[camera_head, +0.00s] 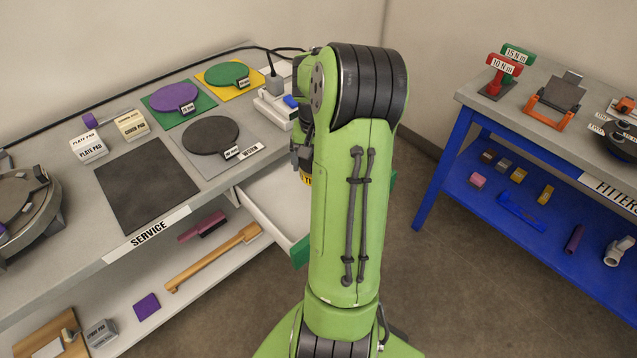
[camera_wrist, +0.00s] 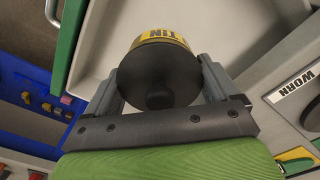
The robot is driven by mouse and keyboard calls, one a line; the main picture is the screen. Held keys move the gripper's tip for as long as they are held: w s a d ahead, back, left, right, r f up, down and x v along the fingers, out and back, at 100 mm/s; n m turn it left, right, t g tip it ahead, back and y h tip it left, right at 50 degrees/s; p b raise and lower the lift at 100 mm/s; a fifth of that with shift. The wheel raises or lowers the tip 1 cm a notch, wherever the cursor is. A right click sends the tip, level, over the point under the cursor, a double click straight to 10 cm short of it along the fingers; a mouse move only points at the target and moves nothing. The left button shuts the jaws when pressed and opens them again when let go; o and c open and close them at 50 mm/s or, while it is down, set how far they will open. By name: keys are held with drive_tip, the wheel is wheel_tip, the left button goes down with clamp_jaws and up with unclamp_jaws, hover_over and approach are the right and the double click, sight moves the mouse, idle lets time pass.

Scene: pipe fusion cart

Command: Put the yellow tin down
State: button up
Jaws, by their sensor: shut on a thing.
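The yellow tin (camera_wrist: 168,44) has a dark top with a knob and a yellow side label reading TIN. My gripper (camera_wrist: 160,82) is shut on it, with one finger on each side. The tin appears over an open white drawer (camera_wrist: 105,45) with a green front. In the head view only a sliver of the tin (camera_head: 306,179) shows below my wrist, the rest hidden behind my green arm. The open drawer (camera_head: 270,198) also shows there, partly hidden. Its visible floor looks empty. I cannot tell whether the tin touches the drawer floor.
The service bench (camera_head: 225,185) at left holds a dark mat (camera_head: 148,182), plate pads and coloured discs. A lower shelf (camera_head: 205,279) carries a wooden-handled tool. A blue-framed fitters bench (camera_head: 448,172) stands at right. Open floor (camera_head: 430,285) lies between the benches.

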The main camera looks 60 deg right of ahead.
wheel_tip(320, 180, down, 9)
drive_tip(key=b, duration=0.2)
drive_tip(key=shift+w+a+r+b, duration=0.1)
drive_tip(key=shift+r+b, duration=0.1)
drive_tip(key=shift+b, duration=0.1)
